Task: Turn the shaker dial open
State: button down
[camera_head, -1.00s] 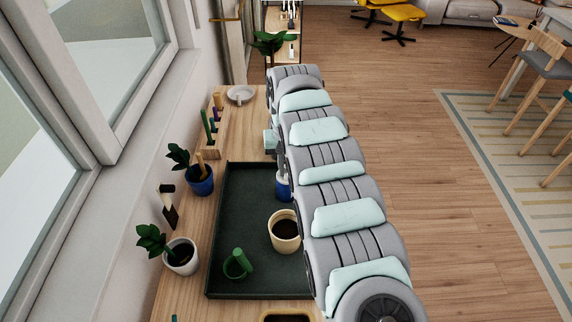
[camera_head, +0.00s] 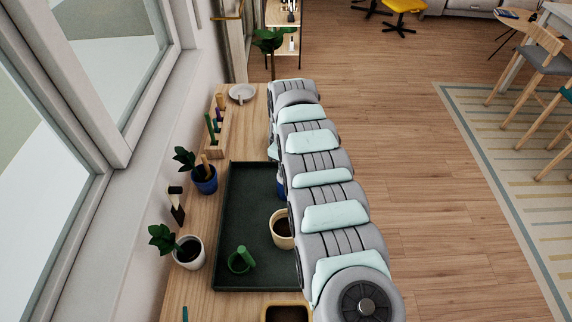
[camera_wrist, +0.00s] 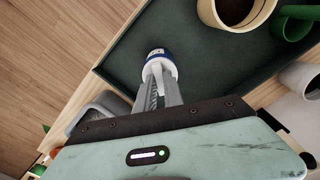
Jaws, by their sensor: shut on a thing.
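The shaker (camera_wrist: 156,53) is a small blue and white upright piece on the dark green tray (camera_wrist: 125,62). In the wrist view my gripper (camera_wrist: 160,72) is shut on its white top, with the fingers close together. In the head view only a blue sliver of the shaker (camera_head: 281,183) shows beside my arm, on the tray (camera_head: 240,200). My arm hides the gripper there. The dial's markings and how far it is turned cannot be made out.
On the tray stand a cream pot (camera_head: 281,232) with dark contents and a green cup (camera_head: 241,260). Potted plants (camera_head: 188,252) and a wooden rack (camera_head: 214,135) stand left, near the window. A plate (camera_head: 242,92) lies at the far end.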

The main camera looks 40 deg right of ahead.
jog(key=n, duration=0.3)
jog(key=shift+n, duration=0.3)
dwell(1.1)
jog(key=c, duration=1.4)
grip_release()
jog(key=shift+c, duration=0.2)
notch_tip(320, 180, up, 11)
jog(key=p, duration=0.1)
jog(key=shift+o, duration=0.2)
jog(key=shift+f, duration=0.1)
